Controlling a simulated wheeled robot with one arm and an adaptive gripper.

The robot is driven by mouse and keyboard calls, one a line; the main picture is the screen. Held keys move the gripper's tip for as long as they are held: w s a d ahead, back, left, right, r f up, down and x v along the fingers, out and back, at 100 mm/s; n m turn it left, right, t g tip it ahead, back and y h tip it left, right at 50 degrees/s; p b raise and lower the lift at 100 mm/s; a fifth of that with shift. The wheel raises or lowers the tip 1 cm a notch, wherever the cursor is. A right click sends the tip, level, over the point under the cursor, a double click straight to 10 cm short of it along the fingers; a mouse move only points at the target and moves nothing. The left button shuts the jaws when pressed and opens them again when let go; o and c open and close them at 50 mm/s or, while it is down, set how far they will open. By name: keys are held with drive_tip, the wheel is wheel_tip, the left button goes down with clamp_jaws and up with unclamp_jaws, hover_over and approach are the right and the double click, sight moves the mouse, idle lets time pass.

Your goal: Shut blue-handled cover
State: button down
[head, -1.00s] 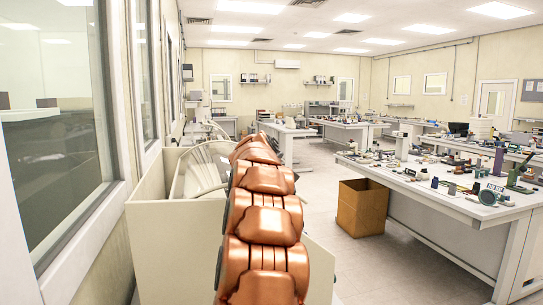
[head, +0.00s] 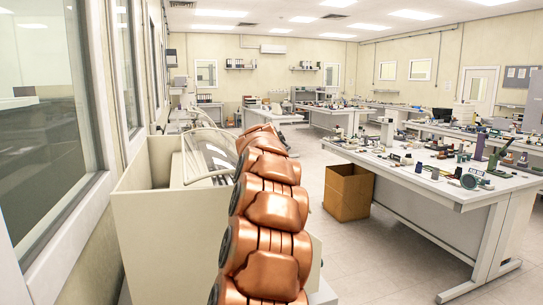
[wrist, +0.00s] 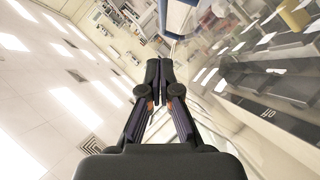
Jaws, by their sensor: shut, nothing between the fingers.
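The clear cover (head: 208,150) stands raised and tilted on a cream machine housing (head: 170,215) at the left in the head view. Its blue handle (wrist: 180,17) shows at the top of the wrist view, just beyond my fingertips and slightly right. My gripper (wrist: 159,66) is shut and empty, its fingertips together. They look apart from the handle, though the exact gap is hard to judge. In the head view my copper arm reaches forward along the housing's right side and hides my gripper and the handle.
A wall with windows (head: 45,130) runs close along the left. A cardboard box (head: 348,192) stands on the floor to the right, beside a white bench (head: 440,185) crowded with small parts. Floor between the housing and the bench is open.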

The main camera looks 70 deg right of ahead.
drive_tip(key=r, duration=0.1)
drive_tip(key=a+r, duration=0.1)
drive_tip(key=w+a+r, duration=0.1)
drive_tip(key=r, duration=0.1)
drive_tip(key=shift+p, duration=0.4)
drive_tip(key=b+v, duration=0.1)
drive_tip(key=v, duration=0.2)
drive_tip(key=s+b+v, duration=0.1)
drive_tip(key=v, duration=0.2)
drive_tip(key=b+v, duration=0.2)
drive_tip(key=v, duration=0.1)
drive_tip(key=shift+s+d+r, duration=0.1)
drive_tip(key=shift+s+r, duration=0.1)
drive_tip(key=shift+r, duration=0.2)
